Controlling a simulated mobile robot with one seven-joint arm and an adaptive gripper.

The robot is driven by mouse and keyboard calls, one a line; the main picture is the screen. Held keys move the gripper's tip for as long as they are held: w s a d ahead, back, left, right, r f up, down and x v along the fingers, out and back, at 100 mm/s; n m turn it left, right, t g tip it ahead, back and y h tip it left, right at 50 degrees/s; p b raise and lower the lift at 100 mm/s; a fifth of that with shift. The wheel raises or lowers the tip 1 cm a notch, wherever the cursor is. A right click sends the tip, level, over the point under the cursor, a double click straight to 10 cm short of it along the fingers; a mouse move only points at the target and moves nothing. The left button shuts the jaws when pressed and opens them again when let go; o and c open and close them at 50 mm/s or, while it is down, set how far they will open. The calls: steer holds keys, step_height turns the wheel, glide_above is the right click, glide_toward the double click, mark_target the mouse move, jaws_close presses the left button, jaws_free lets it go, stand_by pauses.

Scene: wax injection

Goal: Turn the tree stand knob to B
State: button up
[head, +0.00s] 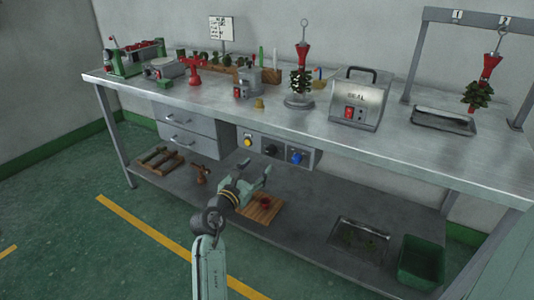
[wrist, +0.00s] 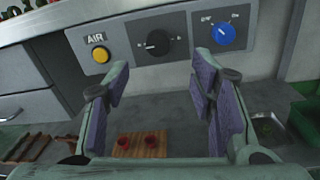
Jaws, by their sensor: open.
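A control panel under the bench front holds a black knob (head: 270,151) and a blue knob (head: 296,157). In the wrist view the black knob (wrist: 158,43) has a white pointer mark aimed roughly left, and small marks around it that I cannot read. The blue knob (wrist: 222,36) sits to its right, with OFF and ON above it. I cannot read a tree stand label on either. My gripper (wrist: 161,75) is open and empty, apart from the panel, with the black knob beyond the gap between its fingers. In the head view my gripper (head: 256,180) is below and in front of the panel.
A yellow button (wrist: 101,55) marked AIR is left of the black knob. Drawers (head: 187,138) adjoin the panel. The lower shelf holds a wooden board (head: 262,213) with red pieces, a metal tray (head: 357,240) and a green bin (head: 418,262). A wax tree (head: 301,80) stands on the bench.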

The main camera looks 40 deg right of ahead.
mark_target(270, 153)
steer(key=x, duration=0.9)
steer(key=shift+w+p, duration=0.1)
steer(key=shift+p, duration=0.25)
steer(key=shift+c, duration=0.2)
steer(key=c, duration=1.1)
steer(key=shift+c, duration=0.2)
